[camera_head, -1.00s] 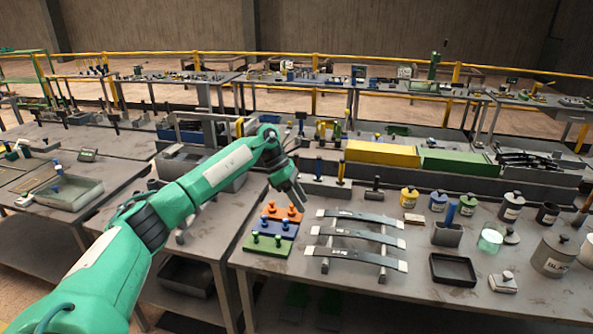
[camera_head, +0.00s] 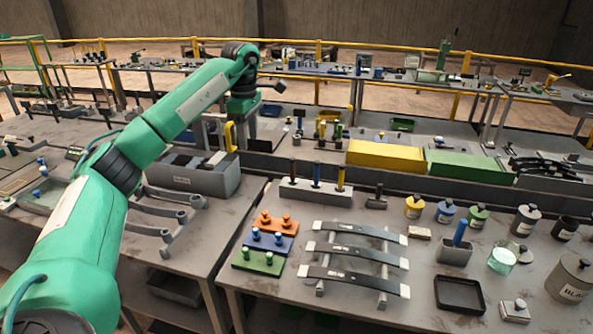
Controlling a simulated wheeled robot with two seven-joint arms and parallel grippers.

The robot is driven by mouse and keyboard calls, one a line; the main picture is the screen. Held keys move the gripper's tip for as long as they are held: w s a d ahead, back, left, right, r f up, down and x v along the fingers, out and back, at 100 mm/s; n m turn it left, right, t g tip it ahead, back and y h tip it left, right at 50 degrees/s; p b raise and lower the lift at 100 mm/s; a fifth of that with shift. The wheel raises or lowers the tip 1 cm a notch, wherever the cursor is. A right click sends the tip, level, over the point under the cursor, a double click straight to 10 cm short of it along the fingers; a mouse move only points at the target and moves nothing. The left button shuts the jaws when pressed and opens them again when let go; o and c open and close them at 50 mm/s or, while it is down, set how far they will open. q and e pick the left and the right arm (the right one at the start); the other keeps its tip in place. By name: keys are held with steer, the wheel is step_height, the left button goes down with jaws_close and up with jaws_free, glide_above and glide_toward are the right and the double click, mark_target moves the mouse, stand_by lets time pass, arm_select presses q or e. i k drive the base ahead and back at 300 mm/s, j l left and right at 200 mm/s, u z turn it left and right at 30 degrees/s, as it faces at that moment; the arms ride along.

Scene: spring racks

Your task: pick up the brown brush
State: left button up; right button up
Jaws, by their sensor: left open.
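Brown shows on a slim upright handle (camera_head: 293,169) at the left end of a grey rack (camera_head: 300,191), with a blue and a yellow handle beside it. A small tan block (camera_head: 419,233) lies flat behind the black tray. I cannot tell which one is the brush. My left gripper (camera_head: 249,112) hangs at the end of the raised green arm, above and behind the rack's left side, apart from both things. It is open and empty; its fingertips are small and dark here. My right gripper is out of view.
Curved dark springs lie on a rack (camera_head: 384,297) at the front, beside colored peg plates (camera_head: 258,262). Jars, a black tray (camera_head: 459,293) and canisters crowd the right. Yellow (camera_head: 384,156) and green (camera_head: 470,166) boxes stand behind. My arm covers part of the left table.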

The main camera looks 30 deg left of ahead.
mark_target(292, 180)
steer(key=i+j, duration=0.2)
steer(key=i, duration=0.25)
steer(key=i+j, duration=0.25)
steer(key=i, duration=0.25)
steer(key=i+j, duration=0.2)
steer(key=i, duration=0.25)
